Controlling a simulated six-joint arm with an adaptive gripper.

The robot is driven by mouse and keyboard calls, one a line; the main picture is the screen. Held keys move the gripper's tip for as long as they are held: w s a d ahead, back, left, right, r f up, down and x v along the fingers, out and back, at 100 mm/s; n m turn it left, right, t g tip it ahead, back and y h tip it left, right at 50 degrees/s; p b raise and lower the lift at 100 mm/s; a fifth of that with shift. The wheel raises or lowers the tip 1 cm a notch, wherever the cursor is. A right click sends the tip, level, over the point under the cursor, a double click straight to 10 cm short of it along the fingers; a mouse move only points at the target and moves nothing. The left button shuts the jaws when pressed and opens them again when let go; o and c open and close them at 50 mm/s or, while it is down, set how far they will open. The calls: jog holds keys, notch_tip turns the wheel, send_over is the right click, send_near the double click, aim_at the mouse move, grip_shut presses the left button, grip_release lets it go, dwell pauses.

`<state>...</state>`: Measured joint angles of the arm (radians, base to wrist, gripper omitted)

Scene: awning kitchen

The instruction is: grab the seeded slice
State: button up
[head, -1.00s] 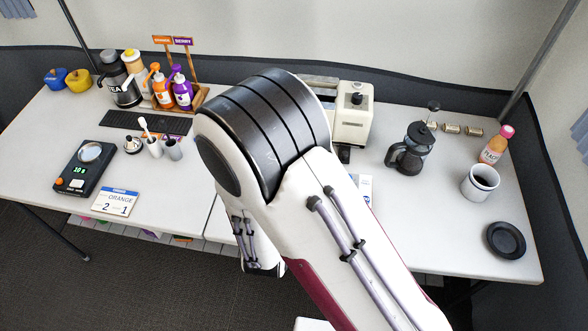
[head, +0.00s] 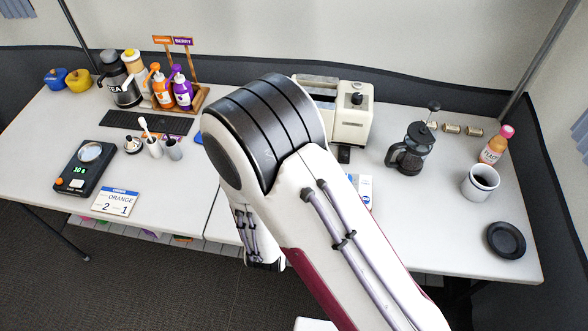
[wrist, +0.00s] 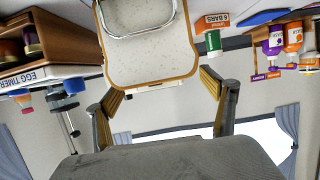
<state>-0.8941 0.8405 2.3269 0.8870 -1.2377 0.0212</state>
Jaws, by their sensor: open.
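The seeded slice (wrist: 152,66), pale and speckled with a brown crust, shows at the top of the wrist view. A bright metal loop (wrist: 178,12) crosses its upper part. My gripper (wrist: 161,82) is open, with its two yellow-padded fingers at either side of the slice's near edge. I cannot tell whether either finger touches it. In the head view my own arm covers the middle of the table, and neither the slice nor the fingertips show.
In the wrist view, a box marked "6 BARS" (wrist: 208,22) is right of the slice; a wooden shelf (wrist: 62,42) is left. In the head view, a cream appliance (head: 354,113) stands behind my arm; a French press (head: 410,150), mug (head: 481,184) and black plate (head: 506,240) are right.

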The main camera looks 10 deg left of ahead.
jog(key=shift+w+f, duration=0.1)
jog(key=shift+w, duration=0.05)
jog(key=shift+x, duration=2.5)
jog(key=shift+d, duration=0.1)
jog(key=c, duration=0.9)
